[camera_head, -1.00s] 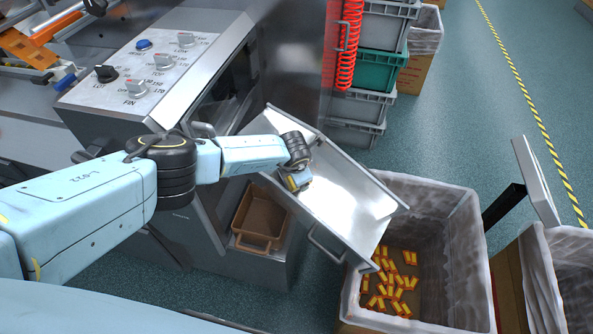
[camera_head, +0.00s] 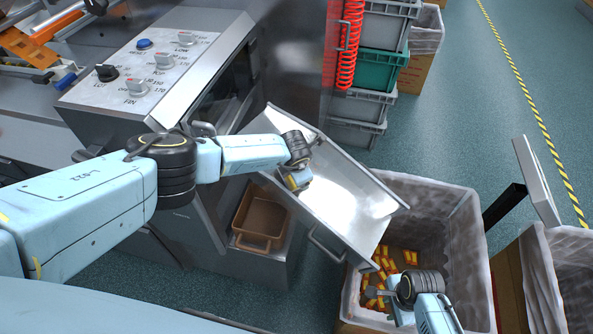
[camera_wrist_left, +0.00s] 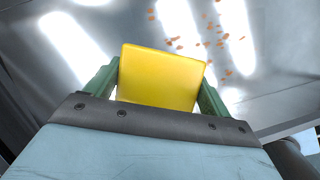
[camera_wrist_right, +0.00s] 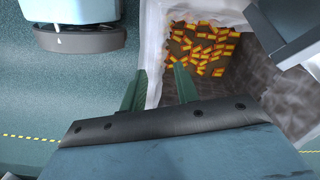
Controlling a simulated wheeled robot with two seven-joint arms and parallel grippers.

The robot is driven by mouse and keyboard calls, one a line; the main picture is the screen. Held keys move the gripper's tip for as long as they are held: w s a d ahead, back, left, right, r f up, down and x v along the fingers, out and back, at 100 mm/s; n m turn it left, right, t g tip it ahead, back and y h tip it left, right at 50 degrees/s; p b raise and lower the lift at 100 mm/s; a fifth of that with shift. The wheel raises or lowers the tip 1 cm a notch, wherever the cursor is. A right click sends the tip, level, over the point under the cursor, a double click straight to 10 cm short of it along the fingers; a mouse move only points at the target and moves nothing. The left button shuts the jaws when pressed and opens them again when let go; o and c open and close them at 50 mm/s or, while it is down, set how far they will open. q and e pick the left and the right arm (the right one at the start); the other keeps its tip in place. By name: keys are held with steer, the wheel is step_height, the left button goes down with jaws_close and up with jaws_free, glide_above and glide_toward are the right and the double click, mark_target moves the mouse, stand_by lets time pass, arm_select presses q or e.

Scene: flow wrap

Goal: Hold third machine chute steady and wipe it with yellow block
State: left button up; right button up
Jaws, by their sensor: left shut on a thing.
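The metal machine chute (camera_head: 352,205) is a bright, shallow tray with raised sides, sloping down to the right towards a lined bin. The yellow block (camera_wrist_left: 160,78) is between the green fingers of my left gripper (camera_wrist_left: 158,85), shut on it. In the head view my left gripper (camera_head: 298,182) is over the upper part of the chute; the block is mostly hidden there. Orange-brown crumbs (camera_wrist_left: 200,38) lie on the chute surface beyond the block. My right gripper (camera_wrist_right: 160,85) is open and empty, with its fingers apart over the bin's edge, below the chute's lower end.
The lined bin (camera_head: 455,225) holds several red-and-yellow wrapped packs. A side handle (camera_head: 326,246) projects from the chute. A brown tray (camera_head: 262,218) sits under the chute. Another lined bin (camera_head: 575,265) stands at the right. The control panel (camera_head: 145,65) is at upper left.

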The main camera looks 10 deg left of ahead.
mark_target(370, 261)
steer(key=w+a+r+m, duration=0.2)
steer(key=w+r, duration=0.1)
steer(key=w+a+r+m+y, duration=0.1)
steer(key=w+r+m, duration=0.1)
steer(key=r+m, duration=0.1)
steer(key=w+a+r+m+t+y, duration=0.1)
steer(key=w+a+r+m, duration=0.1)
steer(key=r, duration=0.3)
steer(key=shift+w+a+r+m, duration=0.15)
steer(key=shift+w+a+m, duration=0.05)
steer(key=shift+w, duration=0.2)
steer(key=shift+w+a+r+m, duration=0.1)
steer(key=shift+w+a+m, duration=0.1)
steer(key=shift+w, duration=0.2)
steer(key=shift+w+a+f, duration=0.1)
steer(key=shift+a+f, duration=0.05)
steer(key=shift+f, duration=0.25)
steer(key=x, duration=0.9)
steer(key=shift+c, duration=0.3)
jaws_close()
